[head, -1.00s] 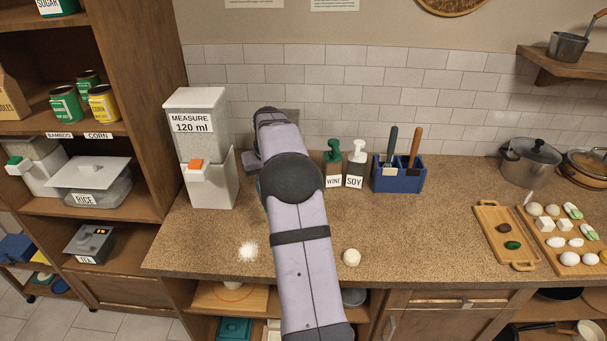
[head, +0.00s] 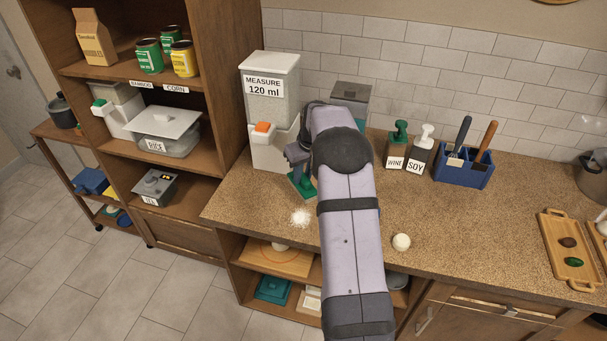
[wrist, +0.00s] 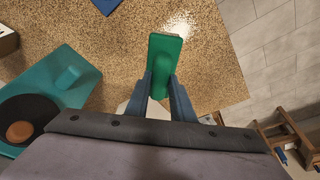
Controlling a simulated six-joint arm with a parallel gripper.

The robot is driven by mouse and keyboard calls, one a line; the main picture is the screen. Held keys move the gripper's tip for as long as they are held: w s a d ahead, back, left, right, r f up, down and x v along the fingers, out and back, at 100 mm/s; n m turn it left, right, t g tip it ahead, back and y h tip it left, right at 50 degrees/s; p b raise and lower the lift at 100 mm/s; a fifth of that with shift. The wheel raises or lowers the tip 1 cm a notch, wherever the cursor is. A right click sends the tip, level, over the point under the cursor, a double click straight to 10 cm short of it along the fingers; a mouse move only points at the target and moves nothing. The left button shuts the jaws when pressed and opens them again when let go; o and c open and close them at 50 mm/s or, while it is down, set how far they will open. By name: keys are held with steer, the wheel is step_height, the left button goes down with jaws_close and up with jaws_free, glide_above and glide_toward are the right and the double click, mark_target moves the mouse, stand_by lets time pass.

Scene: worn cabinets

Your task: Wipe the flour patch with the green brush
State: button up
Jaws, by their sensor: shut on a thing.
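The flour patch (head: 300,217) is a small white spot on the speckled counter, near its front edge and left end. My gripper (head: 299,168) is shut on the green brush (head: 301,186), just behind the patch in the head view. In the wrist view the brush (wrist: 165,62) sits between the two fingers of my gripper (wrist: 161,88). The brush's underside is hidden, and I cannot tell whether it touches the counter. A pale area shows between the fingers in the wrist view; I cannot tell what it is.
The measuring dispenser (head: 270,108) stands close behind the brush. Wine (head: 397,145) and soy (head: 421,150) bottles and a blue utensil holder (head: 464,172) stand further right. A pale round item (head: 401,242) lies near the front edge. A teal object (wrist: 60,85) shows left in the wrist view.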

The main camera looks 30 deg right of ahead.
steer(key=shift+f+b, duration=2.65)
steer(key=shift+f, duration=1.5)
steer(key=shift+s+a+b, duration=1.55)
steer(key=shift+s+a, duration=1.95)
jaws_close()
steer(key=shift+w+d+r+p, duration=0.1)
steer(key=shift+w+d+p, duration=1.5)
steer(key=shift+w+d, duration=1.95)
steer(key=shift+s+d+b, duration=0.25)
steer(key=shift+s+b, duration=0.05)
steer(key=shift+s+a+b, duration=1.45)
steer(key=shift+s+a, duration=2.2)
steer(key=shift+s, duration=0.05)
steer(key=shift+w+d+p, duration=1.85)
steer(key=shift+w+d, duration=1.75)
steer(key=shift+d, duration=0.1)
step_height(320, 180, up, 3)
steer(key=shift+w+f+p, duration=0.15)
steer(key=shift+f+p, duration=0.05)
steer(key=shift+p, duration=0.35)
steer(key=shift+r+p, duration=0.55)
steer(key=shift+r, duration=0.2)
steer(key=shift+r+p, duration=1.35)
steer(key=shift+r, duration=0.7)
